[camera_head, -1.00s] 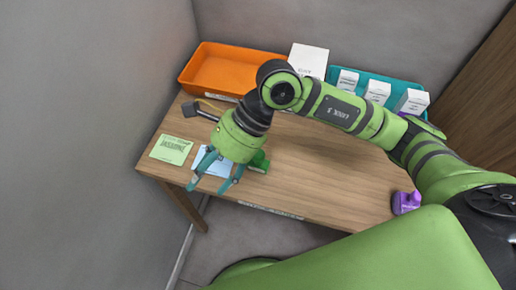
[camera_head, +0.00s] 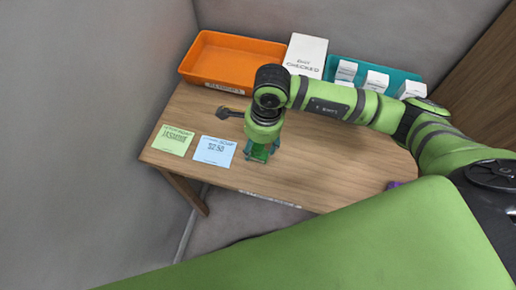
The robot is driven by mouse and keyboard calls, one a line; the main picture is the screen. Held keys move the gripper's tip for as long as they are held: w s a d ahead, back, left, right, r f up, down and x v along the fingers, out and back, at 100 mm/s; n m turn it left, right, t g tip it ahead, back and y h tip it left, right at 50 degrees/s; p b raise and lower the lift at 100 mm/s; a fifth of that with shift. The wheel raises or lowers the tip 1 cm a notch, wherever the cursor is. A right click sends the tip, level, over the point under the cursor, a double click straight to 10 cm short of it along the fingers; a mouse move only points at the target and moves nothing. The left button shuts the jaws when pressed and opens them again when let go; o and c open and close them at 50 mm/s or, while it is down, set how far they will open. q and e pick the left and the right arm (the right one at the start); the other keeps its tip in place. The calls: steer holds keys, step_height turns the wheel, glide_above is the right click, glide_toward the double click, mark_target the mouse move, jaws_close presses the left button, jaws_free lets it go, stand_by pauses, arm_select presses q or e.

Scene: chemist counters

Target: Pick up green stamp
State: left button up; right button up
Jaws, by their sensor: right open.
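The green stamp (camera_head: 259,153) stands on the wooden table near its front edge, just right of the blue card. It is mostly hidden under my right gripper (camera_head: 261,151). My right gripper points down over the stamp, with its teal fingers open around or beside it; I cannot tell whether they touch it. My left gripper is out of view.
A green card (camera_head: 173,140) and a blue card (camera_head: 214,151) lie left of the stamp. An orange tray (camera_head: 226,77), a white box (camera_head: 306,54) and a teal tray (camera_head: 405,78) with small white boxes stand behind. A purple thing (camera_head: 393,185) shows at right, partly hidden.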

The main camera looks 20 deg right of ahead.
jaws_close()
steer(key=shift+r+b, duration=0.3)
steer(key=shift+r, duration=0.15)
steer(key=r+b, duration=0.1)
steer(key=d+r, duration=0.1)
steer(key=r, duration=0.1)
steer(key=shift+s+r+b, duration=0.15)
steer(key=shift+r+b, duration=0.05)
steer(key=shift+b, duration=0.2)
steer(key=s+d+r+b, duration=0.3)
steer(key=d+r, duration=0.3)
steer(key=d, duration=0.4)
steer(key=shift+s+r, duration=0.4)
